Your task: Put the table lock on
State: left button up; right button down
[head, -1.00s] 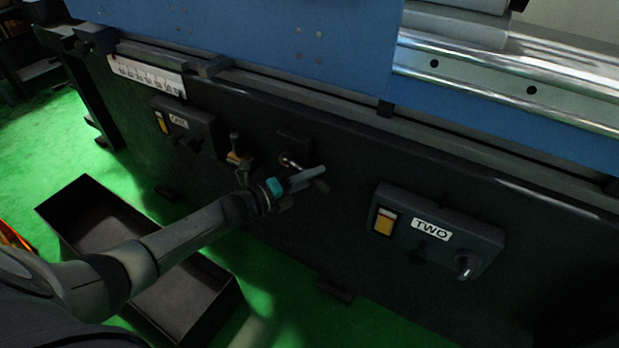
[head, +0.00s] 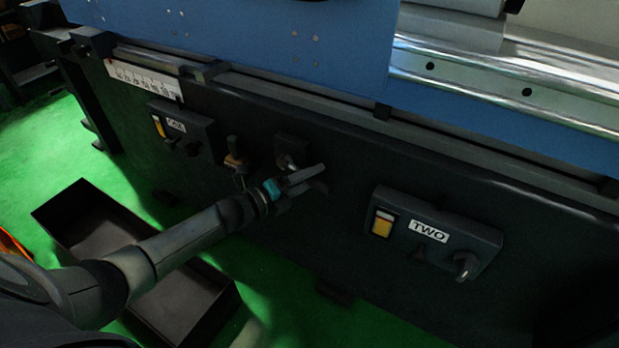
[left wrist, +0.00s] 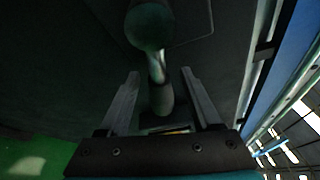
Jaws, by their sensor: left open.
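A small metal lever with a rounded end (head: 287,161) stands out from a dark block on the machine's front panel; I take it for the table lock, though no label shows. In the left wrist view, the rounded knob and its shiny bent shaft (left wrist: 158,70) point toward the camera. My left gripper (head: 322,177) is open in front of the panel, just below and right of the lever. In the left wrist view, the shaft's lower part appears between the spread fingers (left wrist: 160,88); I cannot tell whether they touch it. My right gripper is not in view.
Left of the lever are another lever with a brass-coloured base (head: 235,158) and a labelled control box (head: 185,128). A black open bin (head: 75,212) stands on the green floor below my arm.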

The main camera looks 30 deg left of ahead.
pick_arm(q)
jog(key=shift+s+a, duration=0.2)
jog(key=shift+s, duration=0.2)
jog(key=p+v, duration=0.5)
jog(key=v, duration=0.9)
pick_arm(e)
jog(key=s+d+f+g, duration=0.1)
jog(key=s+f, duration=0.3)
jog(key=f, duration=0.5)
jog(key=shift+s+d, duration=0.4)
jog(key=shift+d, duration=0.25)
pick_arm(q)
jog(key=shift+s+a, duration=0.15)
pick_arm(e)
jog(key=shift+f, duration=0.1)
